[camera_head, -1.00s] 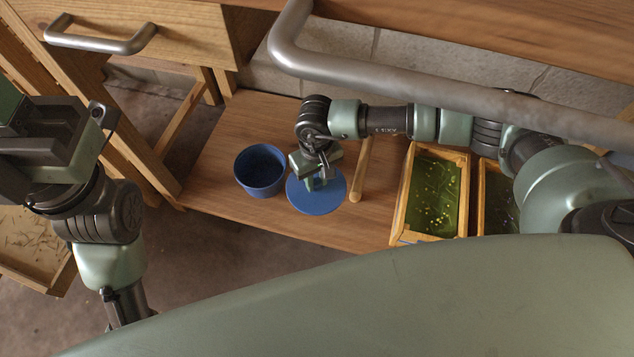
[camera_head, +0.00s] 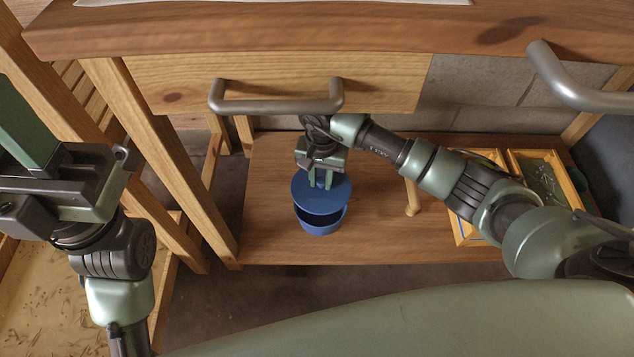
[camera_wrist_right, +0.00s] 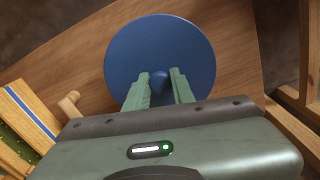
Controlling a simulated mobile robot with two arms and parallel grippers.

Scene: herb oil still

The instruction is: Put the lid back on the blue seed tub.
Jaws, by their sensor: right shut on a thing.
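The blue lid (camera_head: 321,194) is a round disc with a small knob (camera_wrist_right: 160,82). My right gripper (camera_head: 322,181) is shut on that knob, and its two fingers also show on either side of it in the wrist view. The lid is over the blue seed tub (camera_head: 320,226), and a dark gap shows between lid and rim at the front. I cannot tell whether the lid touches the rim at the back. In the wrist view the lid hides the tub. My left gripper (camera_head: 50,170) is at the far left, away from the tub; its fingertips are not clear.
The tub stands on a low wooden shelf (camera_head: 270,235). A wooden peg (camera_head: 412,200) and wooden trays (camera_head: 548,183) are to the right. A drawer handle (camera_head: 278,106) and the tabletop (camera_head: 300,30) overhang the shelf. Bare shelf lies left of the tub.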

